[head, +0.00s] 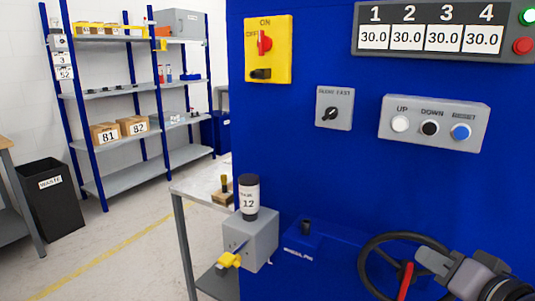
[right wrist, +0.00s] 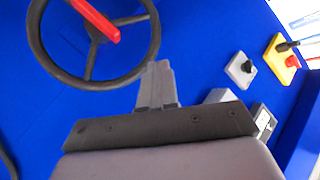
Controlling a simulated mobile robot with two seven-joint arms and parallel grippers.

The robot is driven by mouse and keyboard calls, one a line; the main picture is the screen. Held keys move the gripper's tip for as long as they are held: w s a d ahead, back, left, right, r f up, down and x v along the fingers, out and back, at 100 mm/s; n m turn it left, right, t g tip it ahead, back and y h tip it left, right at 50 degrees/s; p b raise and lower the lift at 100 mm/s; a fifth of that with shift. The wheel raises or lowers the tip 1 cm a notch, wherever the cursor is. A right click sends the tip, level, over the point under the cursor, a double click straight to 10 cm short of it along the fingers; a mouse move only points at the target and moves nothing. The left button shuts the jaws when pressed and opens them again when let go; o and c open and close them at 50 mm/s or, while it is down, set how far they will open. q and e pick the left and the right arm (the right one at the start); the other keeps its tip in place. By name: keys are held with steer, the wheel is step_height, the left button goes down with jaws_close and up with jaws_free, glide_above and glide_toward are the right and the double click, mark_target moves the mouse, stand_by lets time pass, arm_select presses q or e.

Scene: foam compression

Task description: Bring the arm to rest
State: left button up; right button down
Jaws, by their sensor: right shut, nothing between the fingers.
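My right gripper (head: 428,266) is at the lower right of the head view, beside the black handwheel (head: 364,277) on the blue machine front. Its fingers are together with nothing between them. In the right wrist view the closed fingertips (right wrist: 158,68) lie just off the rim of the handwheel (right wrist: 36,42); I cannot tell how far in front of the panel they are. The red handle (head: 405,281) of the wheel is left of the fingers and free of them; it also shows in the right wrist view (right wrist: 95,18). My left gripper is not in view.
On the blue panel are a grey button box (head: 434,124), a selector switch (head: 334,108), a yellow switch box (head: 267,49) and a display (head: 443,31) reading 30.0 four times. A small table (head: 194,190), a waste bin (head: 52,210) and shelves (head: 123,172) stand left.

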steer(key=s+a+f+n+g+h, duration=0.15)
steer(key=s+f+n+g, duration=0.3)
steer(key=s+f, duration=0.75)
steer(key=s+a+f+n+g+h, duration=0.1)
steer(key=s+a+f+n+g, duration=0.15)
steer(key=s+f+g, duration=0.6)
steer(key=w+a+f+t+y, duration=0.1)
steer(key=w+f+t, duration=0.1)
steer(key=f+t, duration=0.2)
steer(key=w+a+f+n+t+y+p, duration=0.1)
steer(key=w+f+t, duration=0.2)
steer(key=f, duration=0.6)
steer(key=shift+w+a+t, duration=0.15)
steer(key=shift+a+t, duration=0.25)
steer(key=shift+t, duration=0.5)
steer(key=shift+f, duration=0.1)
